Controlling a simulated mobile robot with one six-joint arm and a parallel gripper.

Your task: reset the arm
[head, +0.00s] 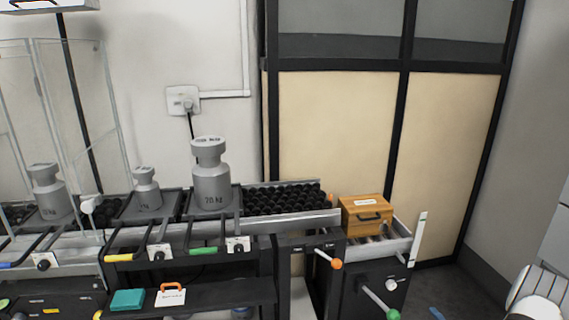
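My gripper's fingers do not show in the head view. A white rounded, ribbed shape at the lower right edge may be part of my own arm, but I cannot tell. Whether anything is held cannot be seen.
Grey weights, the largest (212,182) among them, stand on weighing tables along the wall. A black roller bed (284,199) lies right of them. A wooden box (366,215) sits further right. Handles with coloured ends jut forward, one orange (336,264). Some floor shows at lower right.

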